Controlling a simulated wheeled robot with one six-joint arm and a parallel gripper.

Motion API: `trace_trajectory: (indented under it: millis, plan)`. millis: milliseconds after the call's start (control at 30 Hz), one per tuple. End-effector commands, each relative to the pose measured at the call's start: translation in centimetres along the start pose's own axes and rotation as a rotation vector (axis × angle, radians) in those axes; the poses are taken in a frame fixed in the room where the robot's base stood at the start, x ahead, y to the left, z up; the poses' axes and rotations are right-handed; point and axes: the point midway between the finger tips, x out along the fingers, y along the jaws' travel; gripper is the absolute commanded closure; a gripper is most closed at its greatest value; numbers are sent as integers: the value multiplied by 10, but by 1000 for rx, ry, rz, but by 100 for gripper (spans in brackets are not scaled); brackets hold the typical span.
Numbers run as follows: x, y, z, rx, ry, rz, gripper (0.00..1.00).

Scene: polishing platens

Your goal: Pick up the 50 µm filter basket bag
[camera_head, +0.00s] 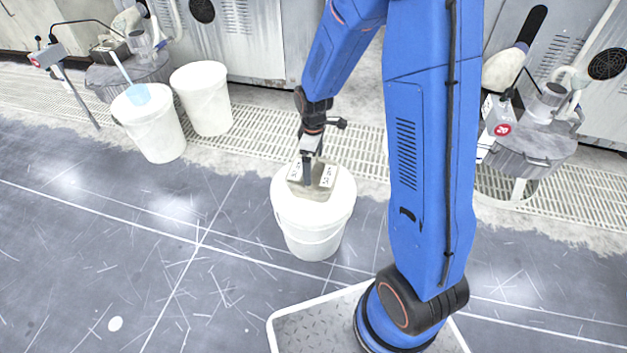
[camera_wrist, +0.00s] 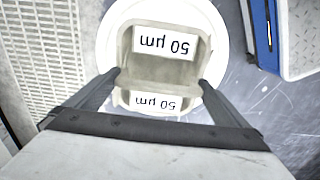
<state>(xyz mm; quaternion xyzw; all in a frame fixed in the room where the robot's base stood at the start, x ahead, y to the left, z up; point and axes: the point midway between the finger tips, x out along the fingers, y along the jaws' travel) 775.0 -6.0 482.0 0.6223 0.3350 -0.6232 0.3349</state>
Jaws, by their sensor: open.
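The 50 µm filter basket bag (camera_head: 326,176) is a beige, squarish bag with white labels, resting on top of a white bucket (camera_head: 313,224). In the wrist view the bag (camera_wrist: 191,77) shows two labels reading "50 µm", upside down in the picture. My gripper (camera_head: 312,172) is directly over the bag. In the wrist view its two dark fingers (camera_wrist: 160,84) are spread, one on each side of the near part of the bag. I cannot tell whether the fingers touch it. The bag's lower part is hidden.
Two more white buckets, one (camera_head: 203,98) plain and one (camera_head: 154,130) with a blue item (camera_head: 138,94) on it, stand at the left. A floor grating (camera_head: 256,135) runs behind. Polishing machines stand at left and right.

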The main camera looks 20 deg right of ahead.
Motion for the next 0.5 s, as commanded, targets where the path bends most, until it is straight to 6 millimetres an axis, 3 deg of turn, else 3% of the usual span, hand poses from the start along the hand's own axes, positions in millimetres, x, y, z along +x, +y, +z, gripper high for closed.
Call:
trace_trajectory:
  millis: [233, 500]
  plan:
    - [1, 0, 0, 0, 1, 1, 0]
    - [1, 0, 0, 0, 1, 1, 62]
